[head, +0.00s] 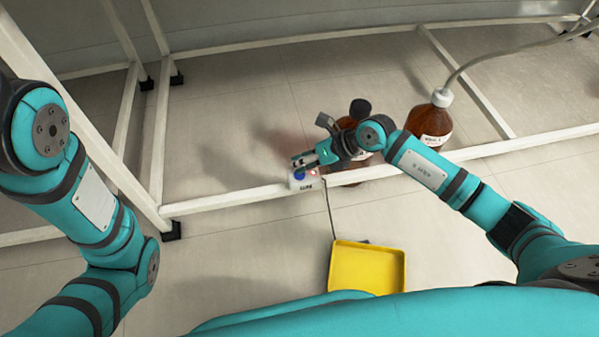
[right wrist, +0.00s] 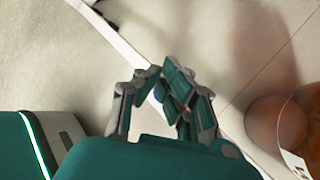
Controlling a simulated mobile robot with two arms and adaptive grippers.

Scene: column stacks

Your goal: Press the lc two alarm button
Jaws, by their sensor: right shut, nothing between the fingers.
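A small white alarm box (head: 304,184) sits at the white frame rail, with a blue button and a lit red spot on its top. Its label is too small to read surely. My right gripper (head: 299,163) is shut and empty, its fingertips right over the box beside the blue button. I cannot tell whether they touch it. In the right wrist view the closed fingers (right wrist: 177,90) hide most of the box; a bit of blue and a red glow show around them. My left arm shows at the left, but its gripper is out of view.
A brown bottle (head: 429,125) with a white cap and tube stands behind the rail. Another brown bottle (head: 348,124) is partly hidden behind my right gripper. A yellow tray (head: 367,268) lies in front. White frame bars (head: 225,201) cross the floor.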

